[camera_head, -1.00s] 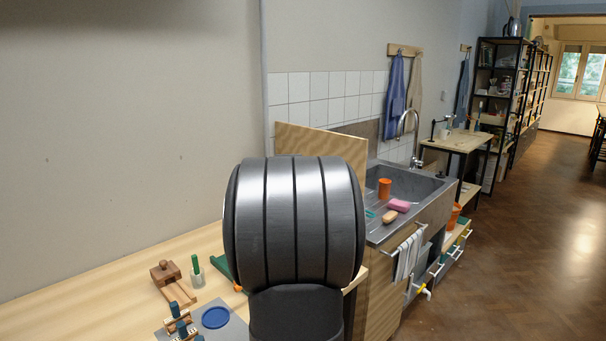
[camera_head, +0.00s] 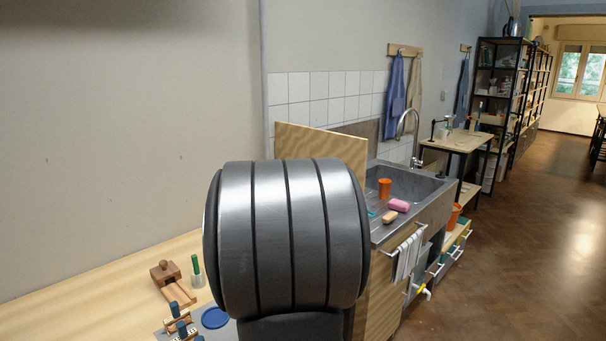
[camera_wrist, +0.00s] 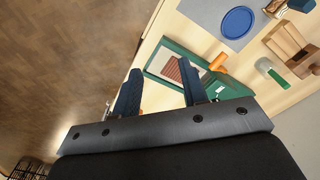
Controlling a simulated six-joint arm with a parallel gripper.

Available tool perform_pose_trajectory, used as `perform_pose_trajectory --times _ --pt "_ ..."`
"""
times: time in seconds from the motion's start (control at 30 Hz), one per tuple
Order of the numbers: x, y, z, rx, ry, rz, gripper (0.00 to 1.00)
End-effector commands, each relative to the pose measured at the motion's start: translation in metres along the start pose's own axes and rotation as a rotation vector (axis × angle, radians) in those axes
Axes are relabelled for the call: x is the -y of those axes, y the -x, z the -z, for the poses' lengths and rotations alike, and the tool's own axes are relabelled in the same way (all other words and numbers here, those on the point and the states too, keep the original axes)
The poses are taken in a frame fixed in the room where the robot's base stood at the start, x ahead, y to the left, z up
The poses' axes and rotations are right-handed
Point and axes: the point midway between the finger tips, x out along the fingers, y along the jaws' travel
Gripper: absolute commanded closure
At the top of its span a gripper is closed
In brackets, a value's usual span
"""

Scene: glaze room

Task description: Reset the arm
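My gripper (camera_wrist: 160,66) shows in the wrist view with its two dark blue fingers spread apart. I see nothing held between them. It hangs over the front edge of the wooden worktop (camera_wrist: 185,22), above a green-framed tray or board (camera_wrist: 165,48) with a reddish-brown patterned piece (camera_wrist: 174,70) in it. How high it is above them I cannot tell. In the head view, a large grey ribbed joint of my arm fills the lower middle and hides the gripper and part of the worktop.
An orange-handled tool (camera_wrist: 217,62), a blue disc (camera_wrist: 237,22) on a grey mat (camera_wrist: 203,10) and a wooden block tool (camera_head: 166,272) lie on the worktop. A sink (camera_head: 405,185) is to the right. The floor (camera_head: 540,230) beyond is clear.

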Motion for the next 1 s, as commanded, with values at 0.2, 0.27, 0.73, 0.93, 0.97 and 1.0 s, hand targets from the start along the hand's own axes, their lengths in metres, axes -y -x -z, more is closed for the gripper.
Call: perform_pose_trajectory --times 0.2,0.27,0.73,0.93,0.97,1.0 --pt "0.026 -0.007 -0.037 -0.007 0.004 0.000 0.60" --pt "0.032 -0.009 -0.048 -0.009 0.005 0.000 0.60" --pt "0.083 -0.040 -0.107 -0.017 0.007 0.001 0.60" --pt "0.118 -0.061 -0.107 -0.017 0.007 0.001 0.60" --pt "0.123 -0.064 -0.107 -0.017 0.007 0.001 0.60" --pt "0.130 -0.068 -0.107 -0.018 0.006 0.001 0.60"
